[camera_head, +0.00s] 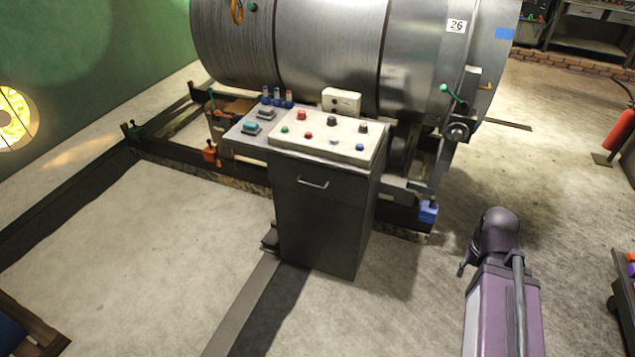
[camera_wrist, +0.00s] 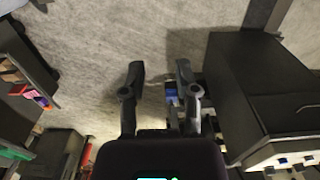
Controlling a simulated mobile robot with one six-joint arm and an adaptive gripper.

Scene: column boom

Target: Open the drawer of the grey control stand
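The grey control stand (camera_head: 320,235) stands mid-picture in the head view, with a sloped button panel on top. Its drawer (camera_head: 290,183) sits just below the panel, its front looking flush with the stand. A light bar handle (camera_head: 313,184) is on the drawer front. In the wrist view the stand (camera_wrist: 255,85) is at the right, rotated, with the handle (camera_wrist: 308,108) near the right edge. My gripper (camera_wrist: 159,72) is open and empty, its two fingers apart over bare floor, clear of the stand. In the head view my arm is right of the stand; its fingers are mostly hidden.
A large metal drum (camera_head: 330,45) on a dark frame stands right behind the control stand. A blue block (camera_head: 428,211) is on the frame's right end. A red extinguisher (camera_head: 620,130) stands far right. The floor in front and left of the stand is mostly clear.

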